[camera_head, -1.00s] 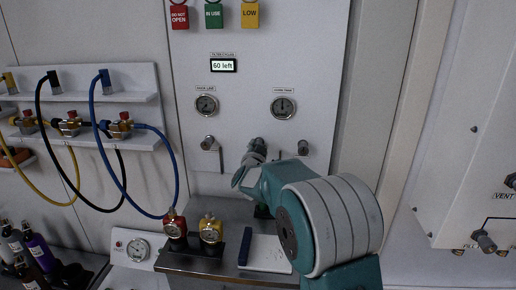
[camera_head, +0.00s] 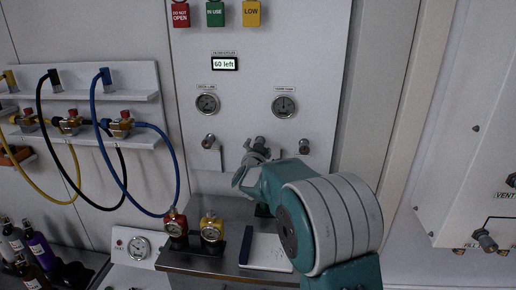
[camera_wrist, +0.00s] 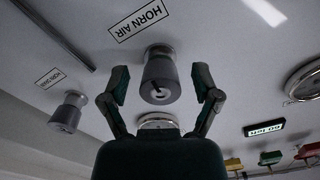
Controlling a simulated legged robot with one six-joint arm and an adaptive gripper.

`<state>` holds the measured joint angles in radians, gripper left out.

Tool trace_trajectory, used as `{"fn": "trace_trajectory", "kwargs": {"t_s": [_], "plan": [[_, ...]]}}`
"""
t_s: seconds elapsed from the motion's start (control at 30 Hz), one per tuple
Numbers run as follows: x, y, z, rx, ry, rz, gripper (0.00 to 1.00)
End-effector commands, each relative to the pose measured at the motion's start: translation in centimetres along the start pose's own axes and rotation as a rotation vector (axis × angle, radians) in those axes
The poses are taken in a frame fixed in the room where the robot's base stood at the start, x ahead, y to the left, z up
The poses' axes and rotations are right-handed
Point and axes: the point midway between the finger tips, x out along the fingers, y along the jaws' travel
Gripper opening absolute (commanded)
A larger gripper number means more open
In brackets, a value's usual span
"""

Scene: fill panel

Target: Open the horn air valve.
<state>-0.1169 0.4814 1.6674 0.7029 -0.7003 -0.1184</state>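The horn air valve is a grey cylindrical knob (camera_wrist: 160,76) on the white panel, beside a HORN AIR label (camera_wrist: 138,20) in the wrist view. My gripper (camera_wrist: 163,88) is open, with one finger on each side of the knob. Gaps show between the knob and both fingertips. In the head view, my gripper (camera_head: 246,172) is just below the middle knob (camera_head: 259,143) of the panel, partly covering that area. The label is hidden there.
A second grey knob (camera_wrist: 69,112) with its own label lies left in the wrist view. Two round gauges (camera_head: 207,103) (camera_head: 284,106) and a "60 left" display (camera_head: 224,64) are above.

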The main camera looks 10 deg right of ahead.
Motion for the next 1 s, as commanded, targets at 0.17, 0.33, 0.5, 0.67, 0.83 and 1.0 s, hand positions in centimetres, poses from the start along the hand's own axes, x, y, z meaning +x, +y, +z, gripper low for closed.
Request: {"fn": "trace_trajectory", "kwargs": {"t_s": [0.17, 0.33, 0.5, 0.67, 0.83, 1.0], "plan": [[-0.1, -0.1, -0.2, 0.001, 0.003, -0.001, 0.8], [-1.5, -0.2, -0.2, 0.001, 0.004, -0.002, 0.8], [-4.8, -0.2, -0.2, 0.0, 0.003, -0.003, 0.8], [-8.1, -0.2, 0.0, 0.0, 0.001, -0.003, 0.8], [-10.8, -0.2, 0.1, -0.001, 0.001, -0.002, 0.8], [-11.9, -0.1, 0.2, -0.001, 0.001, -0.001, 0.8]]}}
